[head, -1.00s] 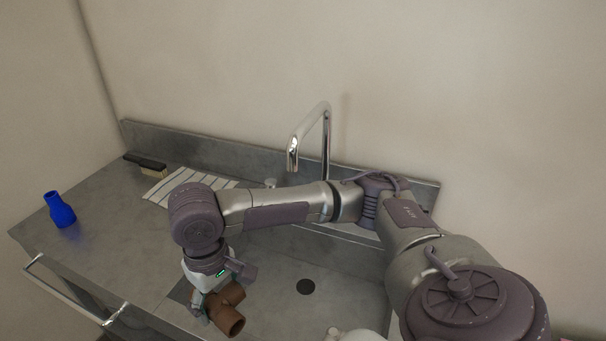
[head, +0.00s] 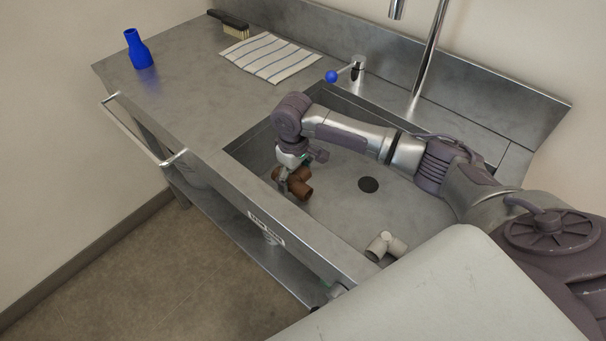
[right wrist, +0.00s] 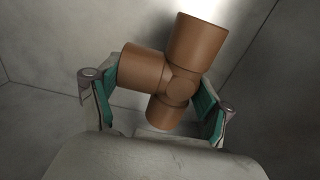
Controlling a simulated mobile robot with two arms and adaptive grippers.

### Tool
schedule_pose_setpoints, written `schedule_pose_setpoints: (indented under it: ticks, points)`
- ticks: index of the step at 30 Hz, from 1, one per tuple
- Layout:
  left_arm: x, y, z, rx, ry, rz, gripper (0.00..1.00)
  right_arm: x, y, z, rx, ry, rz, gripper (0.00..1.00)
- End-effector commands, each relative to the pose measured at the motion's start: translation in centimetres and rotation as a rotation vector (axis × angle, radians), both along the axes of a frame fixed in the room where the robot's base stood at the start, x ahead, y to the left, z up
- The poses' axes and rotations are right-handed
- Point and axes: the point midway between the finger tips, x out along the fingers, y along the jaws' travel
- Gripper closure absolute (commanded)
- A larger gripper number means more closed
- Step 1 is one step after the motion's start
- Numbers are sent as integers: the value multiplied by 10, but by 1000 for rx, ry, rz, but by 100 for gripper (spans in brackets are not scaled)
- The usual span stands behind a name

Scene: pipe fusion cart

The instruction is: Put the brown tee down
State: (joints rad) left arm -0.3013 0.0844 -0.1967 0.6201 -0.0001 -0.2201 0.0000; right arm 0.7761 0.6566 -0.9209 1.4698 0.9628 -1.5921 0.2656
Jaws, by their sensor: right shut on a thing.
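The brown tee (head: 301,186) is in my right gripper (head: 285,180), over the left part of the sink basin in the head view. In the right wrist view the brown tee (right wrist: 180,75) sits between the two green-padded fingers of the right gripper (right wrist: 150,105), which is shut on it. One arm of the tee points up and away, one to the left and one down. I cannot tell whether the tee touches the basin floor. My left gripper is not in view.
A grey tee (head: 385,246) lies in the basin's near right part. The drain (head: 368,185) is in the basin floor. A blue reducer (head: 138,50), a striped cloth (head: 270,58) and a brush (head: 234,26) are on the counter. The tap (head: 430,50) stands behind the basin.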

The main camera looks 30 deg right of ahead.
Motion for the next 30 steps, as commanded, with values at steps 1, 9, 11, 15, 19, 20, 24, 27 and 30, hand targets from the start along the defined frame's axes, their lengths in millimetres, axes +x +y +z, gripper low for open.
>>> schedule_pose_setpoints:
  ticks: [1,9,11,15,19,20,24,27,30]
  points:
    - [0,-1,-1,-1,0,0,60,0,0,-4,0,0,0,58]
    - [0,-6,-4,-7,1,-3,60,0,1,-35,0,1,0,58]
    - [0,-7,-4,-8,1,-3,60,0,0,-41,-1,0,1,58]
    - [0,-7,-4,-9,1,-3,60,0,0,-42,0,-2,1,58]
    - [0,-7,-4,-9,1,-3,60,0,0,-42,-1,-1,0,58]
    - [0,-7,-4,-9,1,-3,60,0,0,-43,-1,-1,0,58]
    - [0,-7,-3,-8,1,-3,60,0,0,-45,-1,-1,0,12]
    - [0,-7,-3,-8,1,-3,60,0,0,-45,-1,-1,0,0]
    - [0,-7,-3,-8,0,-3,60,0,0,-45,-1,-1,0,0]
